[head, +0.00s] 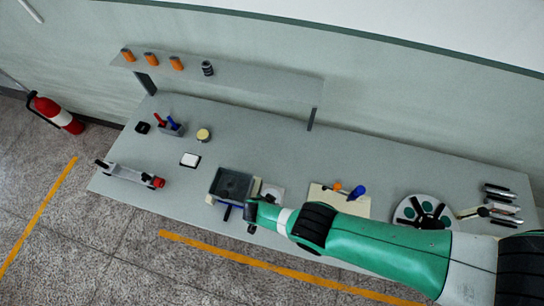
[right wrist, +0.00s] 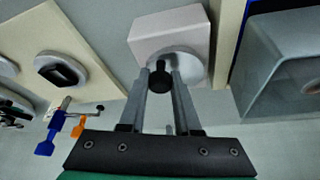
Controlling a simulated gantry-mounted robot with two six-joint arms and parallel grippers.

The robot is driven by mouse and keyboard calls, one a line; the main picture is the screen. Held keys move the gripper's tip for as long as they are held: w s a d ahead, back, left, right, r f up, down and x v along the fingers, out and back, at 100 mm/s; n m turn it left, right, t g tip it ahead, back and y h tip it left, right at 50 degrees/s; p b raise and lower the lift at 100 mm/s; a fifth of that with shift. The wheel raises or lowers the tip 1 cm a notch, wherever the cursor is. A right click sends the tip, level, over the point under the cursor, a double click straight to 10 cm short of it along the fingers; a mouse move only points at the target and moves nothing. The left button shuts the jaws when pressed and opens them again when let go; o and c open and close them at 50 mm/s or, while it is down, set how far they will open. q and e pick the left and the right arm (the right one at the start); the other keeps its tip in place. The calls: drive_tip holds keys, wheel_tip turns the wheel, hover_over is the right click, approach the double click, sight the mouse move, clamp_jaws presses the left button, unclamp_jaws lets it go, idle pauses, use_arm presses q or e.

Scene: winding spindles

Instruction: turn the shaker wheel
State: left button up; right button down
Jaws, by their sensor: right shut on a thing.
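In the right wrist view a pale box (right wrist: 168,30) carries a light grey round wheel (right wrist: 188,62) on its near face. A black knob (right wrist: 160,84) sticks out from the wheel toward my camera. My right gripper (right wrist: 161,76) is shut on this knob, with one finger on each side of it. In the head view my right gripper (head: 252,212) is at the front edge of the table, just in front of the pale box (head: 271,193), which my arm partly hides. The left gripper does not show.
A dark grey open tray (head: 232,184) stands just left of the box. A cream board (head: 325,202) with blue and orange parts and a round plate (head: 425,209) lie to the right. A shelf (head: 250,84) with small cylinders runs along the back.

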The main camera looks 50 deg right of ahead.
drive_tip(key=c, duration=0.6)
unclamp_jaws()
drive_tip(key=p+v, duration=0.6)
drive_tip(key=v, duration=0.1)
drive_tip(key=shift+a+r, duration=0.1)
drive_tip(key=shift+r, duration=0.15)
